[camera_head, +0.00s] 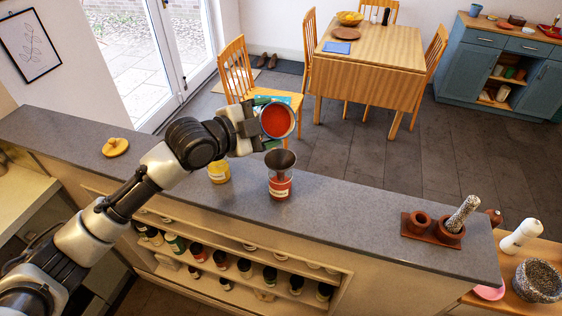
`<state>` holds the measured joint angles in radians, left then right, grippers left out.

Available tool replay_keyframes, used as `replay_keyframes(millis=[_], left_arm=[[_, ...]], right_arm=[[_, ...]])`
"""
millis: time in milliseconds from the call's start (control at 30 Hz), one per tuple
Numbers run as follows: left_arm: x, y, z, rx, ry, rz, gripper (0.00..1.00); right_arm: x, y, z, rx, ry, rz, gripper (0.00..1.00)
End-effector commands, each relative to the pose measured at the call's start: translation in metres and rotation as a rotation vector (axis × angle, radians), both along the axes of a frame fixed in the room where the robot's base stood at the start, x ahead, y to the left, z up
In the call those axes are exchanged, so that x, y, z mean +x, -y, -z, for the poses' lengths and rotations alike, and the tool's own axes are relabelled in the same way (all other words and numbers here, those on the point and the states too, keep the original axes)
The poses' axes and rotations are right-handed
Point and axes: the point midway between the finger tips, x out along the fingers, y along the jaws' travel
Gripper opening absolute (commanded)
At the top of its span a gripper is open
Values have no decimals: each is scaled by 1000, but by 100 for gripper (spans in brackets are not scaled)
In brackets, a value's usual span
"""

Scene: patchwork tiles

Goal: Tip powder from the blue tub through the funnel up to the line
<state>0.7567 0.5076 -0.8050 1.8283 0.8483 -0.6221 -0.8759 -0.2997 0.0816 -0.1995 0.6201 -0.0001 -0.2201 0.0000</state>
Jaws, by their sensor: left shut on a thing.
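My left gripper (255,126) is shut on a tub (278,120) above the counter. The tub is tilted, its round mouth facing me, with orange-red powder inside and a pale rim; little of its outer wall shows, so I cannot confirm its blue colour. A dark grey funnel (280,160) sits in the mouth of a clear jar (280,188) with red contents and a white label. The tub is above the funnel, apart from it. I cannot make out a fill line or any falling powder. My right gripper is out of view.
The jar stands on a grey counter (340,208). A yellow jar (219,172) stands left of it, beside my arm. The counter between is clear.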

Motion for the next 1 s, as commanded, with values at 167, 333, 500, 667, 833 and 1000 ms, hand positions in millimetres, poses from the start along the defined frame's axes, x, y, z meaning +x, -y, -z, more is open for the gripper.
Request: replay_keyframes(millis=[167, 333, 500, 667, 833, 1000], left_arm=[[-1, 0, 1, 20, 59, 1, 44], [-1, 1, -2, 42, 111, 0, 44], [-2, 1, -5, 64, 164, 1, 44], [-3, 1, -1, 84, 213, 1, 44], [-3, 1, 2, 106, 270, 1, 44], [-5, 2, 3, 131, 330, 1, 44]], right_arm=[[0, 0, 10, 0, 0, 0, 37], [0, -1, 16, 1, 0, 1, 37], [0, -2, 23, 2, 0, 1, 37], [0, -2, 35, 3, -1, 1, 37], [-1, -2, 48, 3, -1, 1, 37], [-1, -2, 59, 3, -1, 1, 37]])
